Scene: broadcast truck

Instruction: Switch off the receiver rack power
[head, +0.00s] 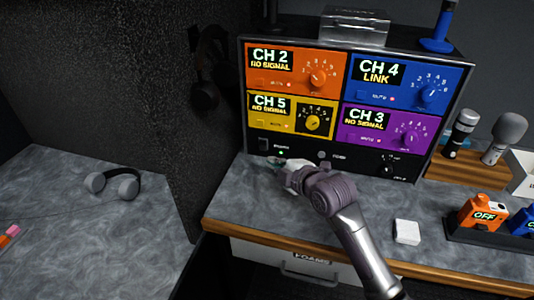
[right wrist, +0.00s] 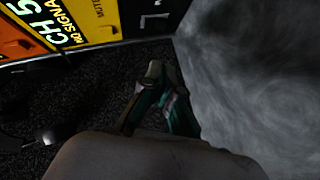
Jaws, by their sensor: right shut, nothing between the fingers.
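The receiver rack (head: 300,140) stands on the counter in the head view, with orange, blue, yellow and purple channel panels. CH 4 shows LINK; CH 2, CH 5 and CH 3 show NO SIGNAL. A dark switch (head: 264,145) sits at the lower left of its black bottom strip, near a lit green light (head: 281,153). The small label there is too blurred to read surely. My right gripper (head: 274,163) is shut and empty, low in front of the strip's left part. In the right wrist view its fingertips (right wrist: 158,75) are together, apart from the rack's front (right wrist: 100,45).
Headphones (head: 113,184) lie on the left counter. A white block (head: 407,232) and orange OFF pack (head: 482,212) are to the right. Microphones (head: 505,138) stand at the right. A dark partition (head: 185,130) rises left of the rack.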

